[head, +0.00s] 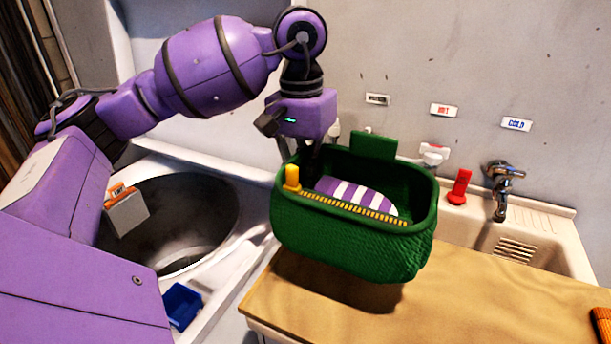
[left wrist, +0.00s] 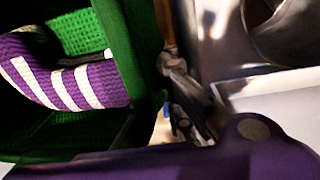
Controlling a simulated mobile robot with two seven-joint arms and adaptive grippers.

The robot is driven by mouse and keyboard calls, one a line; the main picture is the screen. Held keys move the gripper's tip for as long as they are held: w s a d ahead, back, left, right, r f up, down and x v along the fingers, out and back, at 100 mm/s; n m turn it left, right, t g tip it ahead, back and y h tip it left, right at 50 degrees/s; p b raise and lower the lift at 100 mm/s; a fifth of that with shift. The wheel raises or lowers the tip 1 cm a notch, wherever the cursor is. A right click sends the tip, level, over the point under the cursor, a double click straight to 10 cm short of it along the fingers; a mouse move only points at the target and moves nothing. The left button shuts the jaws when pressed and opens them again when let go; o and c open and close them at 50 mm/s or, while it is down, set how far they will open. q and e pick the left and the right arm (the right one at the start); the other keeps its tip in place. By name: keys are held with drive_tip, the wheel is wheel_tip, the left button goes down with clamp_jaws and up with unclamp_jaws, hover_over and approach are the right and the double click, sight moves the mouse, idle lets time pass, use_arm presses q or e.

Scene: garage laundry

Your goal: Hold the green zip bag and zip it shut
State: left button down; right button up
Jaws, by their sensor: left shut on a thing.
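The green zip bag (head: 355,245) is upright over the wooden board, its top open. A row of yellow zip teeth (head: 350,208) runs along its front rim, with a yellow pull (head: 292,179) at the left end. Inside lies a purple-and-white striped thing (head: 352,192), also in the left wrist view (left wrist: 75,72). My left gripper (head: 312,158) comes down from above and is shut on the bag's left rear wall; the wall (left wrist: 128,50) shows in the left wrist view beside the fingers (left wrist: 185,105). The exact finger contact is partly hidden. My right gripper is not in view.
The wooden board (head: 480,310) is clear to the right of the bag, with an orange thing (head: 602,325) at its edge. Behind are a sink (head: 550,250), tap (head: 502,190) and red object (head: 460,187). A round tub opening (head: 190,225) and blue box (head: 182,305) are left.

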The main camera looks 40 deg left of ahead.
use_arm(q)
drive_tip(key=shift+f, duration=0.3)
drive_tip(key=shift+f+b, duration=1.45)
drive_tip(key=shift+f, duration=0.4)
drive_tip(key=shift+f+b, duration=0.9)
drive_tip(key=shift+f, duration=0.35)
drive_tip(key=shift+f+b, duration=0.45)
drive_tip(key=shift+f, duration=0.3)
